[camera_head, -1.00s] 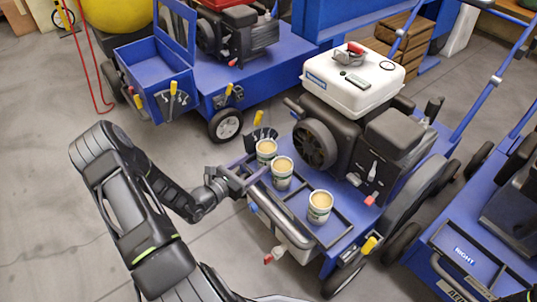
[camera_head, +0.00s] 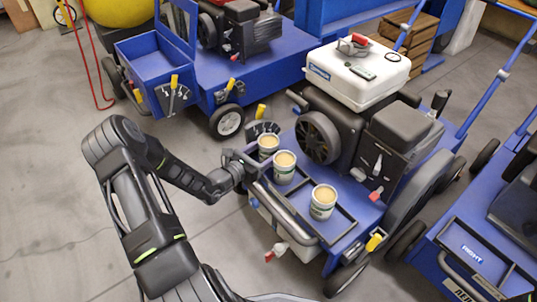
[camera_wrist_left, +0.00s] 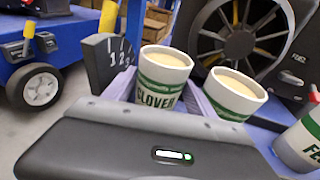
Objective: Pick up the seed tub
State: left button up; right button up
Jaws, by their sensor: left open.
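Several-inch-tall white-and-green seed tubs with tan tops stand in a row on the blue machine's front tray (camera_head: 343,222): a left one (camera_head: 268,142), a middle one (camera_head: 285,168) and a right one (camera_head: 323,202). In the left wrist view the nearest tub (camera_wrist_left: 162,80) reads "CLOVER", and the others (camera_wrist_left: 235,92) (camera_wrist_left: 302,142) are to its right; the last label is cut off. My left gripper (camera_head: 248,160) is open at the left end of the row. Its fingers lie on either side of the clover tub, with no clear grip. My right gripper is out of view.
A black engine with a white tank (camera_head: 357,72) rises behind the tubs. A numbered dial with a yellow lever (camera_wrist_left: 108,60) stands just left of the clover tub. A handle bar (camera_head: 285,212) runs along the tray's front. Another blue machine (camera_head: 475,250) stands at right.

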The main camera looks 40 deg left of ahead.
pick_arm(q)
jog(key=shift+w, duration=0.7)
jog(key=shift+c, duration=0.3)
jog(key=c, duration=1.1)
notch_tip(320, 180, up, 10)
jog(key=p, duration=0.4)
jog(key=shift+p, duration=0.4)
jog(key=shift+d, duration=0.1)
